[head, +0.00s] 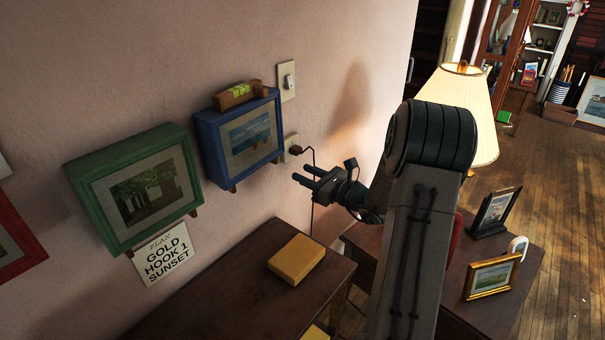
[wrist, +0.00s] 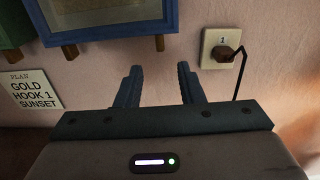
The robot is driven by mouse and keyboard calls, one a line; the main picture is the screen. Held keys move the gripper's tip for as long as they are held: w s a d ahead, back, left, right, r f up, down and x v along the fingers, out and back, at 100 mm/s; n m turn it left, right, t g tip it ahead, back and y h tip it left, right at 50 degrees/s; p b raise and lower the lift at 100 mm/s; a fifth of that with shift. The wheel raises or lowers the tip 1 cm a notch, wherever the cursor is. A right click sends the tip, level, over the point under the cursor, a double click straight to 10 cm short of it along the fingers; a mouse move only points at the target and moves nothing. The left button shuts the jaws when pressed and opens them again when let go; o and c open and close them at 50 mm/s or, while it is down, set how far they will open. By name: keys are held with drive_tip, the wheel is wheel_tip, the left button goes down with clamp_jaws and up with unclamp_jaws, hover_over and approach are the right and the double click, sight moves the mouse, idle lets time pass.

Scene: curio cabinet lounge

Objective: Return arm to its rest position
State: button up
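My gripper (head: 307,176) is held out toward the wall, above the right part of the dark side table. In the wrist view my gripper (wrist: 158,80) has its two fingers spread apart with nothing between them. Its fingertips are just below the blue picture frame (head: 238,137), apart from it as far as I can see. The frame's lower edge also shows in the wrist view (wrist: 110,37). My arm is stretched forward in front of the lamp.
A green frame (head: 112,180) and a sign (head: 167,255) are on the wall. A yellow block (head: 297,259) lies on the dark table (head: 225,290). A plugged cord sits in the outlet (head: 291,147). A lamp (head: 470,95) and gold frame (head: 491,277) stand right. Wooden floor (head: 560,190) is open.

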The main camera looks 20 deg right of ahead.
idle(0.3)
drive_tip(key=s+a+r+n+g+y, duration=0.2)
drive_tip(key=s+a+n+g, duration=1.15)
drive_tip(key=a, duration=0.55)
drive_tip(key=s+d+n+h, duration=0.2)
drive_tip(key=s+n+h, duration=0.3)
drive_tip(key=s+n, duration=0.3)
drive_tip(key=s+d+n+h, duration=0.3)
drive_tip(key=s+n+h, duration=0.2)
drive_tip(key=s+n, duration=0.3)
drive_tip(key=shift+s+r+t+h, duration=0.35)
drive_tip(key=shift+s+r+h, duration=0.1)
drive_tip(key=shift+s, duration=0.45)
